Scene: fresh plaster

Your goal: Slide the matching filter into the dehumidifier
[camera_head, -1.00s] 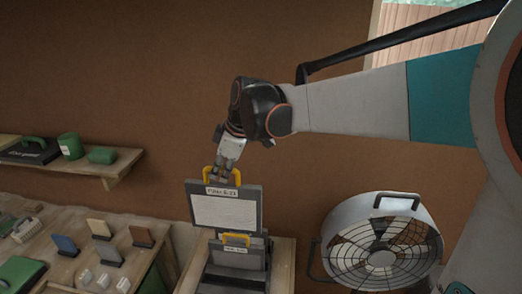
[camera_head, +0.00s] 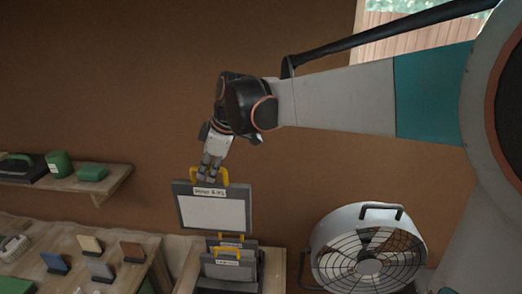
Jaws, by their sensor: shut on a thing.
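My gripper (camera_head: 211,170) is shut on the yellow handle of a filter (camera_head: 211,213). This filter is a flat white panel in a dark grey frame, with a printed label at its top that is too small to read surely. It hangs roughly upright above a rack. Smaller grey filters (camera_head: 225,269) with yellow handles and labels stand in the rack below and slightly behind its lower edge. I cannot pick out a dehumidifier in this view.
A fan (camera_head: 368,262) in a round grey housing stands at the right. A wooden table (camera_head: 130,247) at the left holds several coloured sample blocks. A wall shelf (camera_head: 108,184) above it carries green items and a dark case. The brown wall behind is bare.

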